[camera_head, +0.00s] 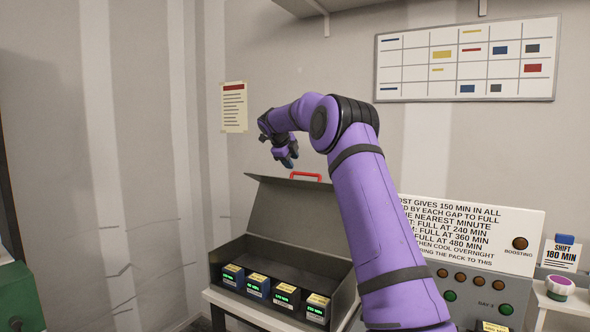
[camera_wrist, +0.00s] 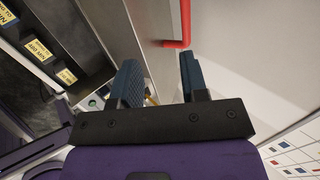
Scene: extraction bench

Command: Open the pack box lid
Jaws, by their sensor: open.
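The pack box (camera_head: 339,301) is a dark grey open box on a stand. Its lid (camera_head: 296,207) stands raised at the back, leaning backward, with a red handle (camera_head: 306,176) on its upper edge. My gripper (camera_head: 287,160) is above the lid's top edge, just left of the handle. In the wrist view my gripper (camera_wrist: 160,78) has its two blue fingers apart, with nothing held. The red handle (camera_wrist: 186,22) shows there beyond the right fingertip, and the lid (camera_wrist: 112,28) fills the upper middle.
Several packs with green displays (camera_head: 257,286) stand along the box front. A sign and control panel (camera_head: 470,280) with lamps stands right of the box. A wall (camera_head: 290,80) with a paper notice (camera_head: 234,107) and a chart (camera_head: 465,60) is behind. My arm hides part of the panel.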

